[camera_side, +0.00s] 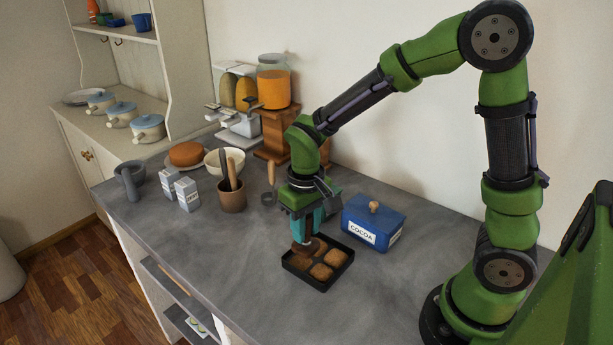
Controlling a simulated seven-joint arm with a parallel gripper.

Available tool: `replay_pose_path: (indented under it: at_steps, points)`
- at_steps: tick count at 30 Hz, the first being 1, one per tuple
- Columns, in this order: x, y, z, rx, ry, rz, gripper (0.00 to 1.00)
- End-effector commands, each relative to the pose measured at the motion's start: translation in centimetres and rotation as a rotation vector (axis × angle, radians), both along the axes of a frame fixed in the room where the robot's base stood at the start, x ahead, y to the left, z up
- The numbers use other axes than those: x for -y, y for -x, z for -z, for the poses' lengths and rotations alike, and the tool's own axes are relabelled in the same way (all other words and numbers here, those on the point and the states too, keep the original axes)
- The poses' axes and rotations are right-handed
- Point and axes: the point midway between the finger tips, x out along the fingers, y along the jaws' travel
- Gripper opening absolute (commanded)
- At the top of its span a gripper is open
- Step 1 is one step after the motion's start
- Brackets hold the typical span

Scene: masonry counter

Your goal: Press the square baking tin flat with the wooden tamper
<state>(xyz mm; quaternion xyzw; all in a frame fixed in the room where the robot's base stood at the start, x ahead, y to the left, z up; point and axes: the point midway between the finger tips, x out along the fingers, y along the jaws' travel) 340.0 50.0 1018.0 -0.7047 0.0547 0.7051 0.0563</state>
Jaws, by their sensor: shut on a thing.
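The square baking tin (330,281) is dark and shallow and lies flat on the grey counter. Several brown lumps (321,271) sit in it. My gripper (304,238) is directly above the tin's back left part, pointing down. It is shut on the brown wooden tamper (303,247), whose lower end is at the lumps at the tin's left. I cannot tell whether the tamper presses on a lump or is just above it. My gripper hides the tamper's upper part.
A blue cocoa box (373,223) stands close behind the tin to the right. A brown utensil pot (231,197), grey-white cartons (187,194), a grey mortar (130,183) and a cream bowl (225,162) stand to the left. The counter in front of the tin is clear.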

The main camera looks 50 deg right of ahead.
Motion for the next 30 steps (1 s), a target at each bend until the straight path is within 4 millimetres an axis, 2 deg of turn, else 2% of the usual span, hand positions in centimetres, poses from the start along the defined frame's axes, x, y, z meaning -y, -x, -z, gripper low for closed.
replay_pose_path:
  at_steps: [11,16,20,30]
  points:
    - [0.3,-0.1,-0.2,0.002,-0.001,0.002,0.0]
    - [3.0,-0.2,-1.9,0.007,0.0,0.008,0.0]
    - [4.0,0.0,-2.5,0.005,0.0,0.004,0.0]
    - [4.0,0.1,0.0,0.0,0.0,0.001,0.0]
